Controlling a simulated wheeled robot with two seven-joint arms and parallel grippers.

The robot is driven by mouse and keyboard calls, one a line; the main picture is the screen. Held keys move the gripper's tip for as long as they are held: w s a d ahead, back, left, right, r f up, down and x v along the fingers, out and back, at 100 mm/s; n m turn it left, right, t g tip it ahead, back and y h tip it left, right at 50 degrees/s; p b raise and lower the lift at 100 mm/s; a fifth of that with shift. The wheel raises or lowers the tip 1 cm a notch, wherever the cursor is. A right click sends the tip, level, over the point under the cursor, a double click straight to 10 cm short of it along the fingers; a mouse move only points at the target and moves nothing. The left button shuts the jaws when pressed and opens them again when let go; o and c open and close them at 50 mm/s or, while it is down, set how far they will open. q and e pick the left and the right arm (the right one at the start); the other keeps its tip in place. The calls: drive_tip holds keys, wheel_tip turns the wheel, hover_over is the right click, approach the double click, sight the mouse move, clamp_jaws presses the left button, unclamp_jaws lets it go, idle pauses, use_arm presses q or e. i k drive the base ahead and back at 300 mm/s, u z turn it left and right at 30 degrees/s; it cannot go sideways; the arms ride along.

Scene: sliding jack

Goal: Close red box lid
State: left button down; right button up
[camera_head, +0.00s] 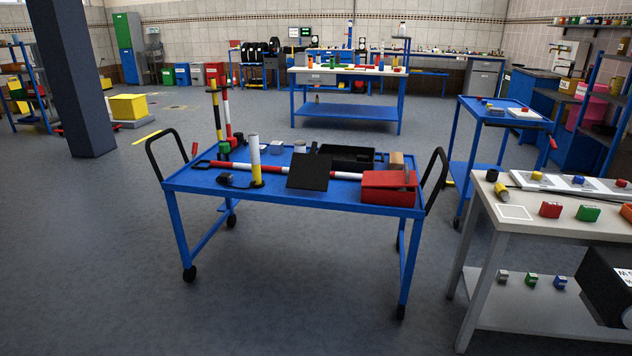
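The red box (386,194) sits at the right end of the blue cart's top, near its front edge. A red flap-like part stands at its right side, and the top looks at least partly open with a dark inside. At this size I cannot tell the lid's exact angle. Neither my left nor my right gripper is in view.
The blue wheeled cart (268,188) also carries a tilted black panel (309,171), a black tray (346,157), a red-and-white bar (278,168) and an upright yellow-and-white cylinder (255,160). A grey table (540,235) stands at right. The floor in front is clear.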

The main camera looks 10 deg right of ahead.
sight(389, 173)
drive_tip(key=u, duration=0.3)
drive_tip(key=i, duration=1)
drive_tip(key=z, duration=1.15)
drive_tip(key=i, duration=1.3)
drive_tip(key=z, duration=1.45)
drive_tip(key=i, duration=0.25)
drive_tip(key=z, duration=0.15)
